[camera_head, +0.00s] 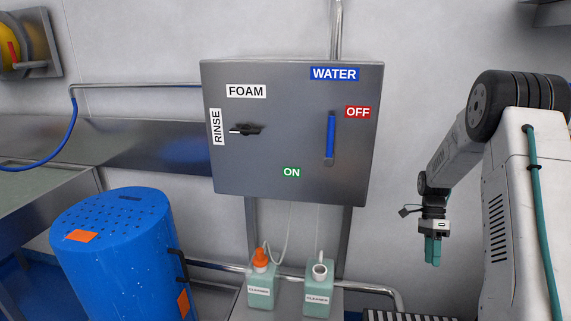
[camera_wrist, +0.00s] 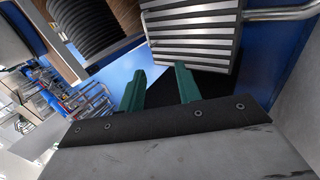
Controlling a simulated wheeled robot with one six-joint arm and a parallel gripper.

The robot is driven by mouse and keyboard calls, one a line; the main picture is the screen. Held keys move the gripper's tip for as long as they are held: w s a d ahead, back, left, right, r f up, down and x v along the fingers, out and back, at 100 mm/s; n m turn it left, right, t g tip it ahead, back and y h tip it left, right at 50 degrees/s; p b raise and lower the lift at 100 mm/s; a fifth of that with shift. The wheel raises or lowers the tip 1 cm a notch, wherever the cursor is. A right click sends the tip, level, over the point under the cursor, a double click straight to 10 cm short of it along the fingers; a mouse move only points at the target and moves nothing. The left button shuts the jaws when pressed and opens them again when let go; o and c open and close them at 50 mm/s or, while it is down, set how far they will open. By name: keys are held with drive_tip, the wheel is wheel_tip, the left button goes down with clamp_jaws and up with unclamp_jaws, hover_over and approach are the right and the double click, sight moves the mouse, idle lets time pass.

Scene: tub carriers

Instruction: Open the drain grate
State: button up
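The drain grate (camera_wrist: 195,35) is a slatted metal panel with dark gaps, at the top of the wrist view, just beyond my fingertips. A dark area lies below its near edge; I cannot tell whether this is an opening or shadow. A small striped strip, which looks like the grate (camera_head: 395,316), shows at the bottom edge of the head view. My gripper (camera_wrist: 160,72) has two green fingers apart with nothing between them. In the head view my gripper (camera_head: 433,250) hangs pointing down at the right, in front of the wall.
A grey control box (camera_head: 285,175) with a blue water lever (camera_head: 330,135) is on the wall. Two cleaner bottles (camera_head: 262,285) stand below it. A blue drum (camera_head: 120,265) stands at left beside a steel counter (camera_head: 150,145). A metal pipe (camera_wrist: 285,13) runs beside the grate.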

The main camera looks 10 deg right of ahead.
drive_tip(key=s+a+r+n+t+h, duration=0.1)
drive_tip(key=s+a+r+n, duration=0.5)
drive_tip(key=a+r+n, duration=0.15)
drive_tip(key=s+a+r+n+t, duration=0.1)
drive_tip(key=s+a+r+n, duration=0.55)
drive_tip(key=r, duration=0.25)
drive_tip(key=s+a+r+n+t+h, duration=0.1)
drive_tip(key=s+a+r+n+t, duration=0.4)
drive_tip(key=s+a, duration=0.7)
wheel_tip(320, 180, up, 3)
drive_tip(key=shift+s+r+n, duration=0.1)
drive_tip(key=shift+s+n, duration=0.9)
drive_tip(key=shift+n, duration=0.2)
drive_tip(key=shift+a+r+t, duration=0.25)
drive_tip(key=shift+t, duration=0.05)
drive_tip(key=c, duration=0.3)
drive_tip(key=shift+a, duration=0.1)
clamp_jaws()
